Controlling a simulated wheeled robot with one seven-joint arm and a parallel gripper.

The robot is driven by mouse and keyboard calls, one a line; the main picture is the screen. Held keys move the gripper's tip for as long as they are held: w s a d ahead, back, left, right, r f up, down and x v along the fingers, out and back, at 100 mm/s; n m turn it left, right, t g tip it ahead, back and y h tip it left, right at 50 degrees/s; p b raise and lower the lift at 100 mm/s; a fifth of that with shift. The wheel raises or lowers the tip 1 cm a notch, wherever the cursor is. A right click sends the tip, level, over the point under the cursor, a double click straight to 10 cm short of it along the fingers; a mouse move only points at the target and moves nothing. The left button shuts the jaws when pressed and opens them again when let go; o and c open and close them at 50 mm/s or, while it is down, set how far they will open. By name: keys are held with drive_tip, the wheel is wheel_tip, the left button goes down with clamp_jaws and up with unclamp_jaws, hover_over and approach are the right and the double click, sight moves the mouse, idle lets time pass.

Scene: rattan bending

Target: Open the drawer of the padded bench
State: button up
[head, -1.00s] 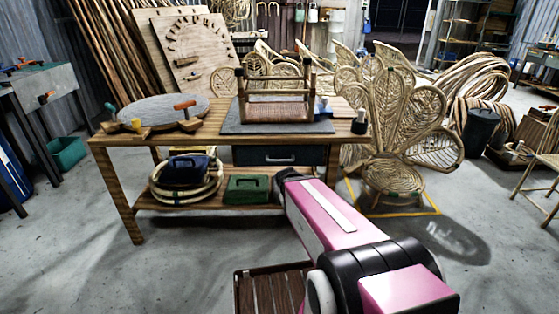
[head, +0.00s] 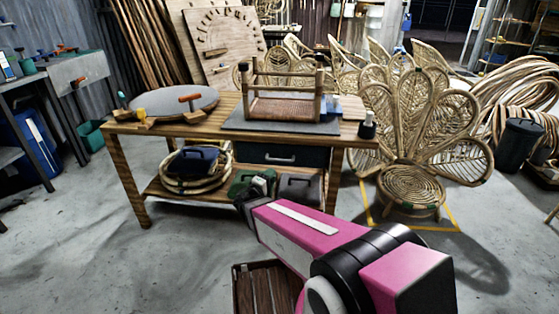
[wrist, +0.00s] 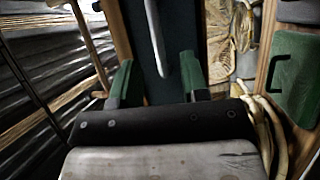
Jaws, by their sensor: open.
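The padded bench (head: 135,187) is a wooden workbench with a grey mat on its top. Its dark blue-grey drawer (head: 250,152) hangs under the top and looks shut, with a pale metal bar handle (head: 281,160) on its front. In the wrist view the drawer front (wrist: 140,22) appears as a dark upright panel, with the handle (wrist: 159,40) running lengthwise. My gripper (wrist: 157,78) is open and empty, its green fingers apart on either side of the handle's line. The handle lies ahead of the fingertips, and no contact shows. In the head view my gripper (head: 258,186) is low in front of the bench.
A wooden stool frame (head: 285,105) stands on the mat. A rattan peacock chair (head: 412,185) stands at the right. Grey floor is open at the left front.

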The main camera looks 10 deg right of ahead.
sight(279, 160)
drive_tip(key=shift+n+t+y, duration=0.3)
drive_tip(key=shift+n+t, duration=0.1)
drive_tip(key=shift+t, duration=0.3)
drive_tip(key=x, duration=0.7)
drive_tip(key=a+x, duration=0.1)
drive_tip(key=x, duration=0.2)
drive_tip(key=shift+w+d+r, duration=0.15)
drive_tip(key=shift+w+r, duration=0.05)
drive_tip(key=shift+w, duration=0.25)
clamp_jaws()
